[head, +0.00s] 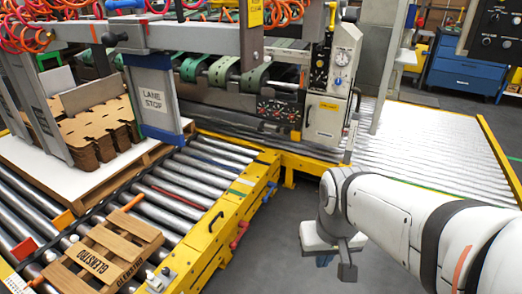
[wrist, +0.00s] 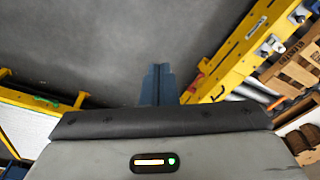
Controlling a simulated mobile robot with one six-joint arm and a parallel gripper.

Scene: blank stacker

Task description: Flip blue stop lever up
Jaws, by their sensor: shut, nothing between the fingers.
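A small blue lever (head: 270,191) sits on the outer side of the yellow conveyor rail, near its far end. It is too small in the head view to tell its exact angle. My gripper (head: 346,268) hangs over the grey floor to the right of the rail, apart from the lever. In the wrist view the dark fingers of my gripper (wrist: 158,77) are together and empty, pointing at bare floor. I cannot make out the blue lever clearly in the wrist view.
Red levers (head: 240,230) sit nearer on the yellow rail (head: 218,226). Wooden pallet pieces (head: 133,228) lie on the rollers at left. A machine with a control panel (head: 328,120) stands behind. A roller bed (head: 430,145) lies at right. The floor between is clear.

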